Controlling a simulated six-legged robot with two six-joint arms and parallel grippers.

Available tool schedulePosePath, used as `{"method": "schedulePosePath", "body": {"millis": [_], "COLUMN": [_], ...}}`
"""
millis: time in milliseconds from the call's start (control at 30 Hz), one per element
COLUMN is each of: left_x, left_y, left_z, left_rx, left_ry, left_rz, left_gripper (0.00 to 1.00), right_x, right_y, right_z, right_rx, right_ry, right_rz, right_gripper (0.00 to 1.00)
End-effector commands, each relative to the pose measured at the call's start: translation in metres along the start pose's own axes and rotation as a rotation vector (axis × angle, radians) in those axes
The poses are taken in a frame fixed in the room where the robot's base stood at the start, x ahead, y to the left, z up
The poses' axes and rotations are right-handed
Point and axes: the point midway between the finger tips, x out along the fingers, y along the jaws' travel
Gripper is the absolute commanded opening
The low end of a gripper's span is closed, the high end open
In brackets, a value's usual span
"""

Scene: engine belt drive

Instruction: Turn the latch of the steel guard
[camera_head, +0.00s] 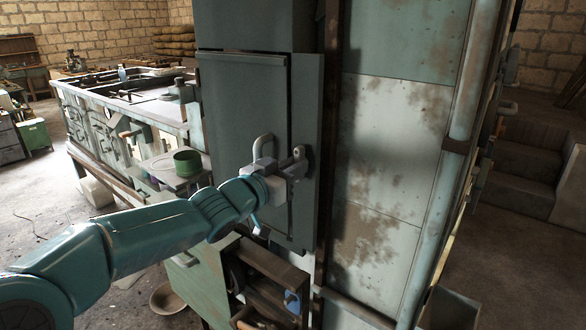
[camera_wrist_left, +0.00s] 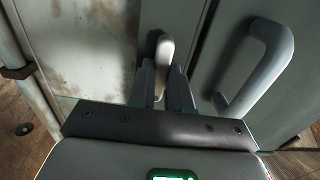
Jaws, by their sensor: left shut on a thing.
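The steel guard (camera_head: 243,105) is a grey-green upright panel, closed against the machine housing in the head view. Its latch (camera_head: 298,152) is a small pale lever near the guard's right edge. It also shows in the wrist view as a rounded, light grey lever (camera_wrist_left: 165,48), pointing roughly upward there. My left gripper (camera_head: 294,168) reaches in from the left and is shut on the latch; its two fingers (camera_wrist_left: 162,82) stand on either side of the lever's lower part, which they partly hide. My right gripper is not in view.
A bar handle (camera_wrist_left: 266,62) stands out from the guard close beside my left gripper. Below the guard is an open wooden box (camera_head: 265,285). A green tin (camera_head: 187,162) stands on a shelf to the left. A vertical pipe (camera_head: 474,75) runs at the right.

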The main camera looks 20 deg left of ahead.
Motion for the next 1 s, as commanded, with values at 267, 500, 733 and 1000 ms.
{"method": "schedulePosePath", "body": {"millis": [267, 500, 733, 1000], "left_x": [0.0, -0.003, -0.043, -0.116], "left_y": [0.0, 0.0, -0.001, -0.001], "left_z": [0.003, 0.001, 0.001, 0.0], "left_rx": [0.002, 0.001, 0.002, 0.002], "left_ry": [-0.005, -0.002, 0.0, -0.001], "left_rz": [0.0, -0.001, -0.003, -0.004], "left_gripper": [0.44, 0.44, 0.44, 0.44], "right_x": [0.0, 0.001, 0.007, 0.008], "right_y": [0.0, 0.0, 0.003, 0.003], "right_z": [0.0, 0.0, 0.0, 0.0], "right_rx": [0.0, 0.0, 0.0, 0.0], "right_ry": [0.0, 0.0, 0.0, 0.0], "right_rz": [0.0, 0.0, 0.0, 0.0], "right_gripper": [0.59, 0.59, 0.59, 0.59]}}
